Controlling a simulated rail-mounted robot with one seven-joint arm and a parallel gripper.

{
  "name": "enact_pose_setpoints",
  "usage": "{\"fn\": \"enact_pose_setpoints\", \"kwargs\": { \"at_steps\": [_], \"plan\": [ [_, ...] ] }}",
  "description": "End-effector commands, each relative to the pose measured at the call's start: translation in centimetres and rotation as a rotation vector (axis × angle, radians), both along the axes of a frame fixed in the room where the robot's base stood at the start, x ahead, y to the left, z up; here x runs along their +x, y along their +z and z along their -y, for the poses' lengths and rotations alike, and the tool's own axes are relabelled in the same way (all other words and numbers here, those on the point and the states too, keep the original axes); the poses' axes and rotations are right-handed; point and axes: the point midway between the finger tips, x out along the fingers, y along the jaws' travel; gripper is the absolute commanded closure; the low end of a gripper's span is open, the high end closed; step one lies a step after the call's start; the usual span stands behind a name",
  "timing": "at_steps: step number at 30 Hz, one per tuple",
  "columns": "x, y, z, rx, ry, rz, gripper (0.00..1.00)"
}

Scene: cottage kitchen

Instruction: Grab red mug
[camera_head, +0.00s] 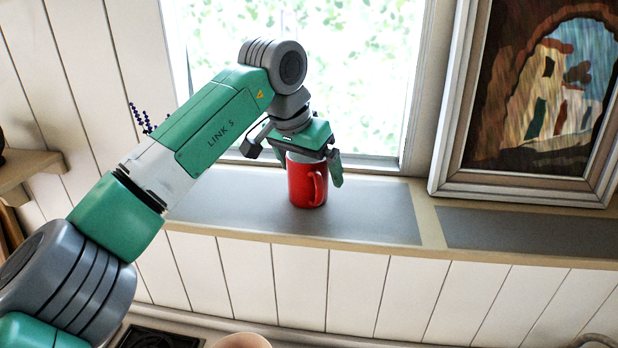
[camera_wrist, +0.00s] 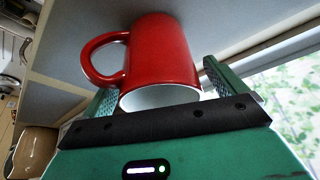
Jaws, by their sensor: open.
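The red mug (camera_head: 306,184) stands upright on the grey window sill (camera_head: 375,215), with its handle toward the front right. In the wrist view the mug (camera_wrist: 162,55) fills the middle, its pale open rim toward my gripper and its handle to the left. My gripper (camera_head: 312,172) is above the mug and points down over it. In the wrist view my gripper (camera_wrist: 160,85) is open, with one green finger on each side of the mug's rim. I cannot tell whether either finger touches the mug.
A bright window (camera_head: 350,70) is right behind the mug. A framed painting (camera_head: 440,165) leans at the right on the sill. A wooden shelf (camera_head: 35,170) is at the left. The sill on either side of the mug looks clear.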

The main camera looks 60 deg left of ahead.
Motion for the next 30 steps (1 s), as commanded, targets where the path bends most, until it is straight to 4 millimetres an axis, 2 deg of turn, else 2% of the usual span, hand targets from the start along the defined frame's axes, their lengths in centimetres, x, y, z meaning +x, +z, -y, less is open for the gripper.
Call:
{"fn": "enact_pose_setpoints", "kwargs": {
  "at_steps": [2, 9, 11, 20, 23, 28, 30],
  "plan": [
    [0.0, 0.0, 0.0, 0.000, 0.000, 0.000, 0.06],
    [0.0, 0.0, 0.0, 0.000, 0.000, 0.000, 0.53],
    [0.0, 0.1, 0.0, 0.001, -0.001, 0.001, 0.61],
    [0.1, 0.4, 0.0, 0.002, -0.001, 0.002, 0.61],
    [0.0, 1.3, 0.0, 0.003, 0.000, 0.002, 0.61],
    [0.2, 3.8, 0.2, 0.001, -0.003, 0.004, 0.61],
    [-1.7, 3.1, 0.2, 0.001, -0.002, 0.002, 0.61]
  ]
}}
